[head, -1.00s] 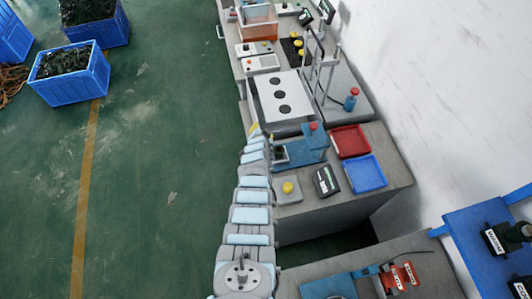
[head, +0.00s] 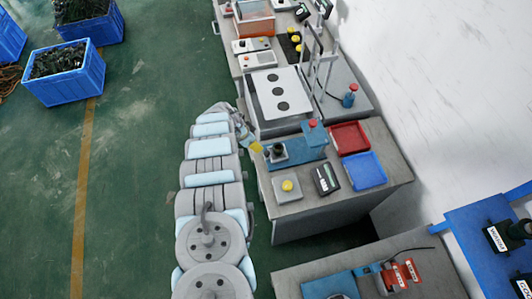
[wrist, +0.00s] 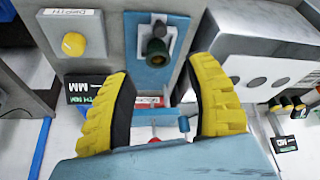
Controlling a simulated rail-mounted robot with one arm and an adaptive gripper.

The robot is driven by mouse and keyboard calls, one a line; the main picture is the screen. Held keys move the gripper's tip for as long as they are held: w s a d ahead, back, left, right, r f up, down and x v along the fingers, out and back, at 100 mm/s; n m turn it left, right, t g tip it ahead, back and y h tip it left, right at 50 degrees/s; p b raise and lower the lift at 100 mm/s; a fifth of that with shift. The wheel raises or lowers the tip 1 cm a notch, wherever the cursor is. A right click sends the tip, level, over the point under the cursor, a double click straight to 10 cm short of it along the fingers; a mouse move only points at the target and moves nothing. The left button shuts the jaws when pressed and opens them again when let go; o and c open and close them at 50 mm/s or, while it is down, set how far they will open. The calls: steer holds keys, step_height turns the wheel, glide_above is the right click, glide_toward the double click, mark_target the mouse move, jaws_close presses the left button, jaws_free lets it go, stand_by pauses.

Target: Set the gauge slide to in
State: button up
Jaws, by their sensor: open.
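The depth gauge is a blue fixture (head: 294,152) on the bench, with a red-topped blue post at its right end. At its left end a grey slide block carries a dark green, black-topped part (head: 277,149). In the wrist view the grey slide block (wrist: 170,31) sits on the blue plate with the dark part (wrist: 156,50) standing in it. I cannot tell the slide's exact position. My gripper (wrist: 157,68) is open and empty, its yellow fingers spread below the dark part in the picture. In the head view a yellow finger shows just left of the gauge.
A grey box with a yellow button (head: 288,186), labelled DEPTH in the wrist view, and a black MM display (head: 325,180) stand near the gauge. Red (head: 349,138) and blue trays (head: 364,171) lie to the right. A white-topped machine (head: 280,96) stands behind.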

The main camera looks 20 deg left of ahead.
mark_target(267, 153)
steer(key=shift+b+x, duration=8.5)
steer(key=shift+b, duration=3)
jaws_close()
